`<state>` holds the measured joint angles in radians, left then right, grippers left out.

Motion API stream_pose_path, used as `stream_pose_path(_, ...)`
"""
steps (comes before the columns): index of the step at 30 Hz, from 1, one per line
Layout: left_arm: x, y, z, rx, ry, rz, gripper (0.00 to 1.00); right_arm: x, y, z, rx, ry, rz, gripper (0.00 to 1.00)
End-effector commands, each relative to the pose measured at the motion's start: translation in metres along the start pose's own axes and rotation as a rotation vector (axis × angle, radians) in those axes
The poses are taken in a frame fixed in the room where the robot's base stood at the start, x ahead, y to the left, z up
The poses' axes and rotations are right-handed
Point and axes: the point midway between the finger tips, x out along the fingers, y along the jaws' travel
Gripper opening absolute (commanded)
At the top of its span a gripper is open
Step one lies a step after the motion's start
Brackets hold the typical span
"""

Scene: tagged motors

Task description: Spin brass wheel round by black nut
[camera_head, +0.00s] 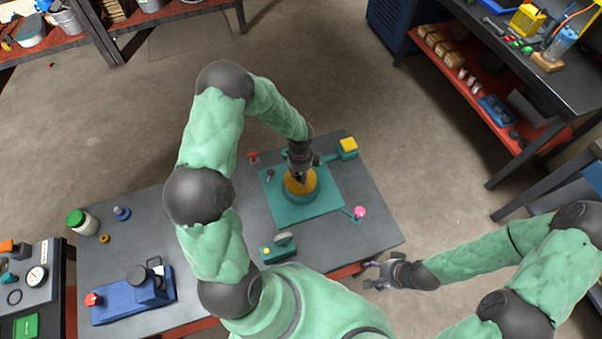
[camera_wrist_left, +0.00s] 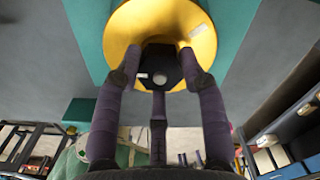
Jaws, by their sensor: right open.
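The brass wheel (camera_head: 303,189) sits on a round teal base on a teal plate (camera_head: 325,200) on the grey table. It fills the upper middle of the left wrist view (camera_wrist_left: 165,18), with a small pale tag on its face. The black nut (camera_wrist_left: 160,62) is at the wheel's centre, with a pale round tip in its middle. My left gripper (camera_head: 299,176) points down at the wheel; its three fingers (camera_wrist_left: 160,72) close around the nut and appear to touch its sides. In the head view the gripper hides the nut. My right gripper (camera_head: 376,274) is open and empty beyond the table's front right edge.
On the table, a yellow-topped block (camera_head: 348,146), a pink knob (camera_head: 359,212), a red knob (camera_head: 253,158) and a small teal box (camera_head: 280,252) surround the plate. A blue machine (camera_head: 130,301) and a green-lidded jar (camera_head: 82,222) stand at the left.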

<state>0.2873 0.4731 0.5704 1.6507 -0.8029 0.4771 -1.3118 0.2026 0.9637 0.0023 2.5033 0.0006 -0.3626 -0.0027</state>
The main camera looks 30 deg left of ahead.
Motion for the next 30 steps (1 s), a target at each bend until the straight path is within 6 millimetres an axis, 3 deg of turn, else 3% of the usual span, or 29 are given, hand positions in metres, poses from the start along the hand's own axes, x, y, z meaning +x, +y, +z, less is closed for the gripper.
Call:
stream_pose_path(8,0.0,0.0,-0.004,0.04,0.005,-0.001,0.17,-0.004,-0.002,0.0,0.0,0.0,0.0,0.62)
stream_pose_path(30,-0.002,0.001,-0.007,1.003,0.009,-0.003,0.17,-0.077,-0.028,0.003,0.0,0.0,0.0,0.62)
